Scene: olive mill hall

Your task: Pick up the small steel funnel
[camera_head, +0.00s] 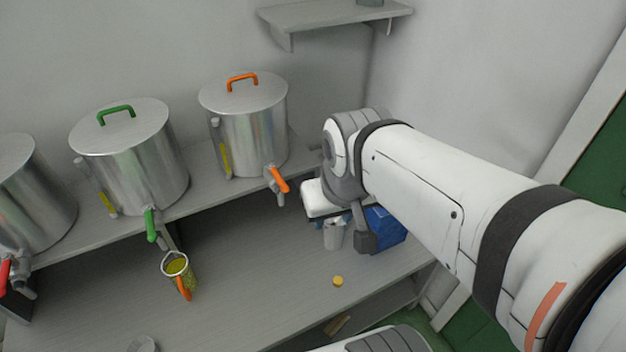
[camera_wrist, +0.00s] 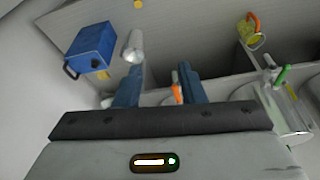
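A small grey metal round piece (camera_head: 143,343), which may be the steel funnel, is cut off by the bottom edge of the head view. I cannot tell its full shape, and I do not see it in the wrist view. My gripper (camera_wrist: 159,68) shows two fingers standing apart with nothing held between them. In the head view my arm mostly hides the gripper, which is near the right end of the bench, well away from the grey piece.
Steel drums with an orange handle (camera_head: 248,120) and a green handle (camera_head: 130,160) stand on a raised shelf. Below are a yellow-green jug (camera_head: 176,266), a pale cup (camera_head: 333,235), a yellow cap (camera_head: 337,281) and a blue box (camera_wrist: 91,46). The bench middle is clear.

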